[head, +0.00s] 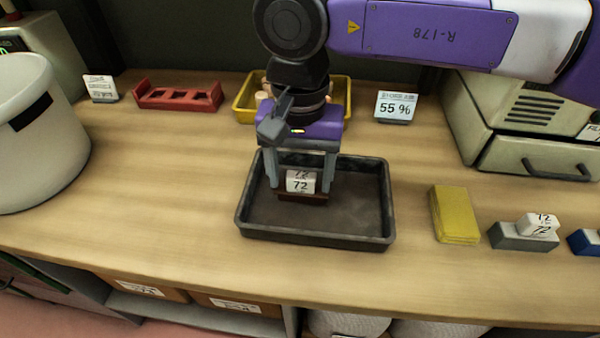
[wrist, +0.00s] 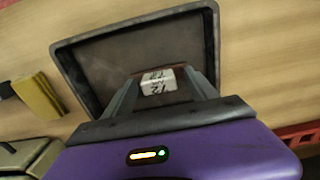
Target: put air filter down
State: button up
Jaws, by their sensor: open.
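Nothing in view is plainly marked as the air filter. A small white block marked 72 (head: 300,181) is on a dark reddish-brown piece (head: 303,197) in the black tray (head: 316,240). My gripper (head: 299,188) points down into the tray, its jaws open, one finger on each side of the white block. In the wrist view the white block (wrist: 157,82) shows between the fingers of my gripper (wrist: 160,85), inside the tray (wrist: 213,50). I cannot tell whether the brown piece rests fully on the tray floor.
A yellow block (head: 455,214), a grey block (head: 523,236) with a white 72 piece (head: 538,225) and a blue block (head: 584,242) lie right of the tray. Behind are a yellow tray (head: 243,108) and a red rack (head: 178,97). The bench (head: 150,190) left of the tray is clear.

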aim_at(299, 176)
notch_tip(299, 176, up, 12)
jog(key=shift+p, duration=0.45)
jog(key=shift+f, duration=0.15)
